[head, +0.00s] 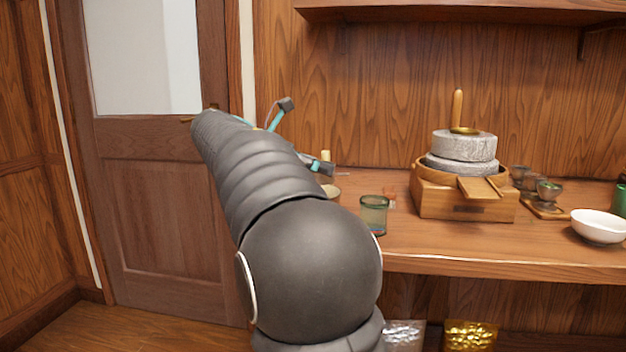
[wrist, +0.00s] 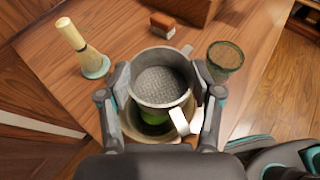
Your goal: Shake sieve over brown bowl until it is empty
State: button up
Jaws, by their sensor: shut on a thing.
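In the wrist view my gripper (wrist: 161,76) is shut on the sieve (wrist: 163,103), a grey metal cup with a mesh bottom, one finger on each side. The mesh looks plain grey, with no green powder visible on it. The brown bowl (wrist: 130,127) is below the sieve, which covers much of it. Green powder (wrist: 154,118) shows in the bowl under the sieve's near rim. In the head view my arm hides the sieve and most of the gripper; a bit of the bowl (head: 333,192) shows beside the arm.
A whisk on a stand (wrist: 80,46) is left of the bowl; a green glass (wrist: 225,56) stands right. A small reddish block (wrist: 163,23) lies behind. The stone mill (head: 464,146) and white bowl (head: 598,226) are farther right. The table's front edge is clear.

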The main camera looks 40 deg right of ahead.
jog(key=shift+r, duration=0.1)
jog(key=shift+r+p, duration=0.3)
jog(key=shift+r, duration=2.1)
jog(key=shift+s, duration=0.1)
